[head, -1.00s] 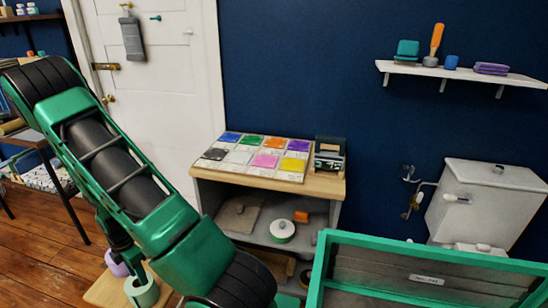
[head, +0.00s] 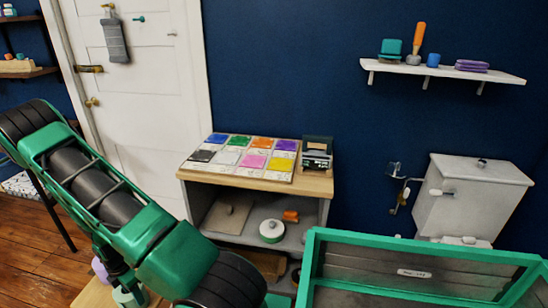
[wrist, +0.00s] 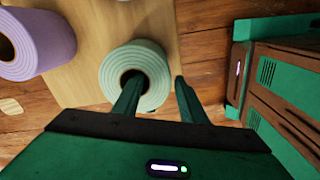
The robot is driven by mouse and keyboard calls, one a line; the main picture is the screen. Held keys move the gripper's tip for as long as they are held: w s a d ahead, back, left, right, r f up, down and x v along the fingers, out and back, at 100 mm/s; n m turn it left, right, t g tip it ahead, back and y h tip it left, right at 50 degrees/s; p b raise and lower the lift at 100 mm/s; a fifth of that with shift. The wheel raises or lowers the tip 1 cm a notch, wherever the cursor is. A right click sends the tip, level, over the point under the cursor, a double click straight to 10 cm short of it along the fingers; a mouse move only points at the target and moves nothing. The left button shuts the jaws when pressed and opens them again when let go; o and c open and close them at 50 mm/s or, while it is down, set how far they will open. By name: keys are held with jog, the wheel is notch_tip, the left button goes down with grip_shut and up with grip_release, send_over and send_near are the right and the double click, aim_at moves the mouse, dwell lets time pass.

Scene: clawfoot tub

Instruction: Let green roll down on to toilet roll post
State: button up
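The pale green roll (wrist: 149,64) stands on end with its dark hole facing up, at the centre of the wrist view. It also shows at the lower left of the head view (head: 131,299), partly cut off. My gripper (wrist: 158,95) is open above its near right side. The left finger is over the hole, and the right finger is outside the roll with a small gap to its wall. How deep the fingers reach is unclear. I cannot make out a toilet roll post by the roll; the hole looks dark.
A purple roll (wrist: 50,38) stands to the left on the same wooden surface (wrist: 98,30). A green-and-brown case (wrist: 280,85) is close on the right.

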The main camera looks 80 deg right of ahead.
dwell(0.8)
grip_shut()
jog(key=shift+r, duration=0.65)
jog(key=shift+r, duration=2.45)
